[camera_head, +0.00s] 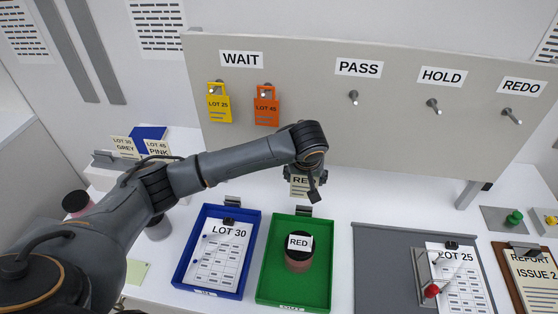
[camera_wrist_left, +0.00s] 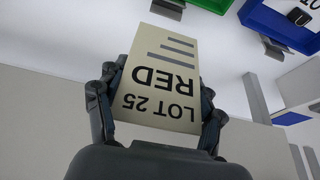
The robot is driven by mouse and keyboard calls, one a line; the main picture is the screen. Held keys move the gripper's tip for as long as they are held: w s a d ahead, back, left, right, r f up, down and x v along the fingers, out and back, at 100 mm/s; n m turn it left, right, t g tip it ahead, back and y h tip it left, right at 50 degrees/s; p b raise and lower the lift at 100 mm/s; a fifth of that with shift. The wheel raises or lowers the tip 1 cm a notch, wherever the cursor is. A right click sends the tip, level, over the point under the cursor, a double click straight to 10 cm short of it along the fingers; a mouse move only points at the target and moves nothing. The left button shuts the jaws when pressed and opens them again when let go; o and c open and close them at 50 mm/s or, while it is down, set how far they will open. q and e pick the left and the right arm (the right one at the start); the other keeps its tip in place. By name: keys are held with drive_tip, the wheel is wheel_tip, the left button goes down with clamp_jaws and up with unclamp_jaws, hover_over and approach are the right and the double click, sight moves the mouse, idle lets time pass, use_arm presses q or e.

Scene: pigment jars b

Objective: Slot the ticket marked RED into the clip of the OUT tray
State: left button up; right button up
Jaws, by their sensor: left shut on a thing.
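My left gripper (camera_head: 306,184) is shut on a cream ticket (camera_head: 300,189) and holds it above the back of the green tray (camera_head: 322,265). In the left wrist view the ticket (camera_wrist_left: 163,65) reads LOT 25 RED, upside down, between the two fingers (camera_wrist_left: 158,92). A dark clip (camera_head: 304,211) stands at the green tray's back edge, just below the ticket and apart from it. It also shows in the left wrist view (camera_wrist_left: 167,8). The green tray's front label is too cut off to read. My right gripper is not in view.
A jar with a RED label (camera_head: 299,251) stands in the green tray. The blue tray (camera_head: 182,268) to its left holds a LOT 30 sheet and has its own clip (camera_head: 232,200).

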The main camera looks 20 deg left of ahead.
sight(306, 196)
use_arm(q)
drive_tip(key=shift+d, duration=0.35)
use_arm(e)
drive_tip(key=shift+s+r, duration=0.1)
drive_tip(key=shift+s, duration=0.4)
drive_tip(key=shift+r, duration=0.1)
use_arm(q)
drive_tip(key=shift+w+f, duration=0.1)
drive_tip(key=shift+f, duration=2.1)
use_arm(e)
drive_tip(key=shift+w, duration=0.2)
use_arm(q)
drive_tip(key=shift+f+b, duration=0.3)
drive_tip(key=shift+f, duration=0.35)
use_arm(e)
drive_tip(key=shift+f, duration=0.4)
use_arm(q)
drive_tip(key=shift+f, duration=1)
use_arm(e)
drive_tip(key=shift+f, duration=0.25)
